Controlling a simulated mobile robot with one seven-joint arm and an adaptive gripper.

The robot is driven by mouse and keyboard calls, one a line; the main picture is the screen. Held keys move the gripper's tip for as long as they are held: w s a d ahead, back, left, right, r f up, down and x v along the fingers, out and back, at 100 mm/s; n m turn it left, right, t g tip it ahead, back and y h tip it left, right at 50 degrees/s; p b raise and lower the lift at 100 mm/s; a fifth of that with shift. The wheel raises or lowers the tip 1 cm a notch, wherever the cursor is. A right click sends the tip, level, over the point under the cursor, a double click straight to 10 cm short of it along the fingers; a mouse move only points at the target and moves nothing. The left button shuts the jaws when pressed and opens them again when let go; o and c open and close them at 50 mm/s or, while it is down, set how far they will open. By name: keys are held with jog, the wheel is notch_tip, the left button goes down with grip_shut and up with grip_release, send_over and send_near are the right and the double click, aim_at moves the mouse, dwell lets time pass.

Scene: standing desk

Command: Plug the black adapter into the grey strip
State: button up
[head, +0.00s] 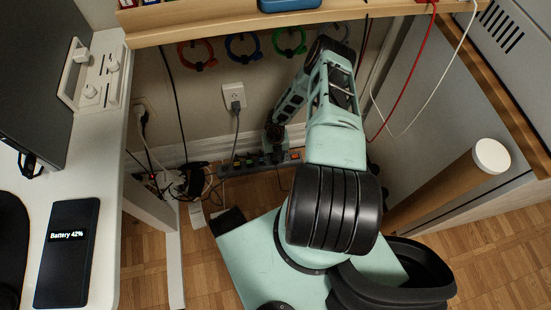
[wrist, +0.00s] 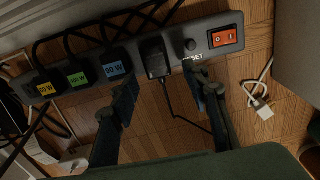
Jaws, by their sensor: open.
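The grey strip (wrist: 205,60) crosses the top of the wrist view; in the head view the strip (head: 240,167) lies low along the wall. The black adapter (wrist: 155,57) sits at the strip, between the blue-labelled plug and a black knob. Its thin cable runs down to the right. I cannot tell whether its prongs are fully seated. My gripper (wrist: 161,82) is open, with one finger on each side just below the adapter; I see no clear contact. In the head view my gripper (head: 275,133) is small and dark above the strip, and hides part of it.
Plugs with yellow (wrist: 45,89), green (wrist: 77,78) and blue (wrist: 115,68) labels fill the strip's left side. A red switch (wrist: 223,37) is at its right end. A white cable plug (wrist: 263,110) lies at right. Tangled cables (head: 190,180) lie left of the strip.

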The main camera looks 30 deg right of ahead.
jog(key=shift+r, duration=3.55)
